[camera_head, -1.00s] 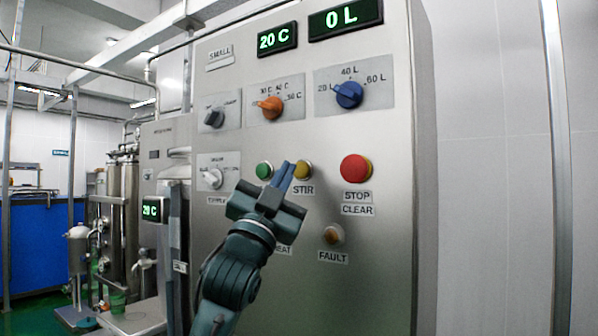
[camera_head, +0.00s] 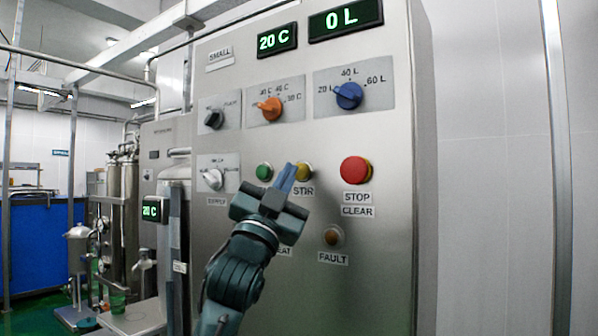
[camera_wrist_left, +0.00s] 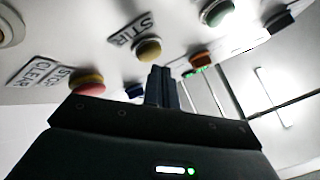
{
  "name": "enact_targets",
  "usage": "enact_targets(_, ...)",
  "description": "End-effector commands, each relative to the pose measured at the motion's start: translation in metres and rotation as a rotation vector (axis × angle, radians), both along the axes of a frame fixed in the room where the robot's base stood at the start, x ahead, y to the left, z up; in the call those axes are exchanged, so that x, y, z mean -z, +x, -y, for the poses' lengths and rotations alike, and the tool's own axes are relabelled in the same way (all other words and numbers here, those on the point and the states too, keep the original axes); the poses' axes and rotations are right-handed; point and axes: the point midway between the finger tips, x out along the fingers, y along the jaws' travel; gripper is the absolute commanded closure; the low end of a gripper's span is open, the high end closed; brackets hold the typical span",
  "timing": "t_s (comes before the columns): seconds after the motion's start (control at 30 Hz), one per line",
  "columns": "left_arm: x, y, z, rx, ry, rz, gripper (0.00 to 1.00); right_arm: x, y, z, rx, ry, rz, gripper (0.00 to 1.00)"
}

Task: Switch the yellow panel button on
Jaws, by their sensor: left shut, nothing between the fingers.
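The yellow button (camera_head: 304,171) sits above the STIR label on the upright metal panel (camera_head: 380,262). It also shows in the left wrist view (camera_wrist_left: 148,50), just beyond and slightly left of my fingertips. My left gripper (camera_head: 287,168) is shut and empty, its fingers pointing at the panel. In the head view its tips overlap the left side of the yellow button; in the wrist view they appear apart from it. The gripper (camera_wrist_left: 161,72) hides part of the STIR label in the head view. My right gripper is not in view.
A green button (camera_head: 264,172) is left of the yellow one, and a red STOP button (camera_head: 356,170) is to the right. An orange knob (camera_head: 271,107), a blue knob (camera_head: 348,95) and a white knob (camera_head: 213,179) are on the panel. The fault lamp (camera_head: 334,236) is below.

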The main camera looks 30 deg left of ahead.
Motion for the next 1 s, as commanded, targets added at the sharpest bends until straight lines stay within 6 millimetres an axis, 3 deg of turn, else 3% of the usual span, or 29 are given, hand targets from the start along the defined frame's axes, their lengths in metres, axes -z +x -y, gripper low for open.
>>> enact_targets(1.0, -0.0005, 0.0092, 0.0007, -0.001, 0.001, 0.001, 1.00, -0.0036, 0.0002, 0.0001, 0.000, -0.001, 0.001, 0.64)
